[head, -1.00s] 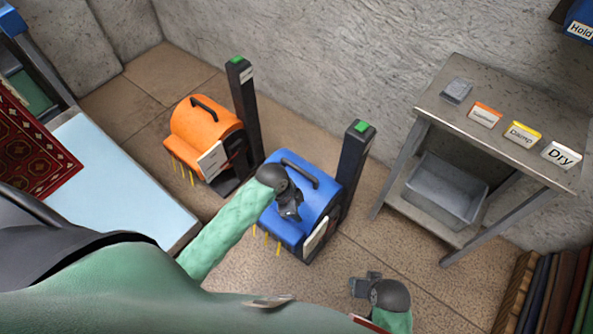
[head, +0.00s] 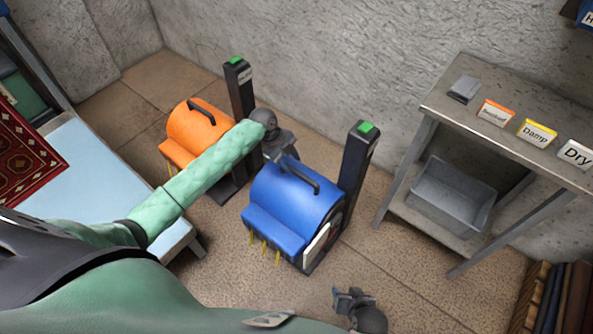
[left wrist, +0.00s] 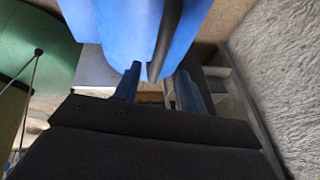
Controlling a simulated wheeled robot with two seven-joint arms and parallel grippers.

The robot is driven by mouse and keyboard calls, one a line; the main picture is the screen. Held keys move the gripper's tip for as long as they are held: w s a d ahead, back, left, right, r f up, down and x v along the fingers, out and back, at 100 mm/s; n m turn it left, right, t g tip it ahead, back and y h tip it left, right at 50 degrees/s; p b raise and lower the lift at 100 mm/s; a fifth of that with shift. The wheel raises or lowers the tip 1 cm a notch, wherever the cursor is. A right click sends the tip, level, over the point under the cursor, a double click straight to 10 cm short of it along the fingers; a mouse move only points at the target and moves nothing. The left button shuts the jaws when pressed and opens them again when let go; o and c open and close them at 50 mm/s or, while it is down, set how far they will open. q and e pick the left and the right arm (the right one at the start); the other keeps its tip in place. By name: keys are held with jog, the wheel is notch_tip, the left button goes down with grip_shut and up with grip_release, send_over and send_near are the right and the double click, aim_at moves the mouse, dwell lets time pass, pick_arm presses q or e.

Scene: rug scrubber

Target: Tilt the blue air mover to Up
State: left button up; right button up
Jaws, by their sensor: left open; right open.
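The blue air mover (head: 290,207) stands on the floor in the middle of the head view, with a black handle (head: 300,175) on top and a dark post with a green top behind its right side. My left gripper (head: 286,155) is open at the back left edge of the blue air mover, near its top. In the left wrist view, the blue housing (left wrist: 135,30) fills the top, just beyond the open fingers (left wrist: 158,85). I cannot tell whether they touch it. My right gripper (head: 345,297) is open and empty, low over the floor at the front right.
An orange air mover (head: 195,131) with its own post (head: 240,90) stands to the left, partly behind my left arm. A grey bench (head: 440,105) with Damp and Dry signs and a grey bin (head: 452,196) stands right. A rug (head: 28,150) lies on the pale table at left.

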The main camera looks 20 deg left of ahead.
aim_at(298, 172)
pick_arm(q)
jog(key=shift+x, duration=2.75)
grip_shut()
